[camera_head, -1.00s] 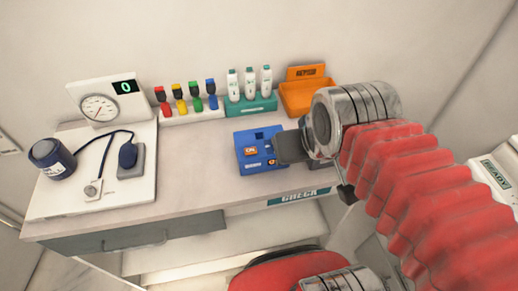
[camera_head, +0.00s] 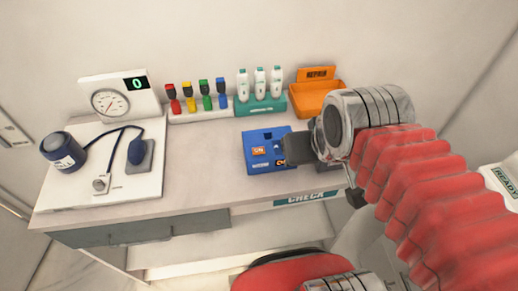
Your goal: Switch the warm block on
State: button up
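The warm block is most likely the blue box (camera_head: 255,137) on the worktop. It has an orange switch (camera_head: 259,151) on its top and a small label on its front part. I cannot tell whether the switch is on. My gripper (camera_head: 297,148) is at the right side of the blue box, its dark fingers partly covering the box's right edge. I cannot tell whether the fingers touch it. The fingers appear as one dark shape, so their opening does not show.
The worktop (camera_head: 200,160) is clear left of the box. Behind stand colour-capped tubes (camera_head: 205,101), white bottles in a teal rack (camera_head: 262,107) and an orange tray (camera_head: 320,107). A white board (camera_head: 95,190) at left holds a blue cuff (camera_head: 62,150). A dial gauge (camera_head: 112,102) stands behind it.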

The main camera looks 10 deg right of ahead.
grip_shut()
dwell(1.4)
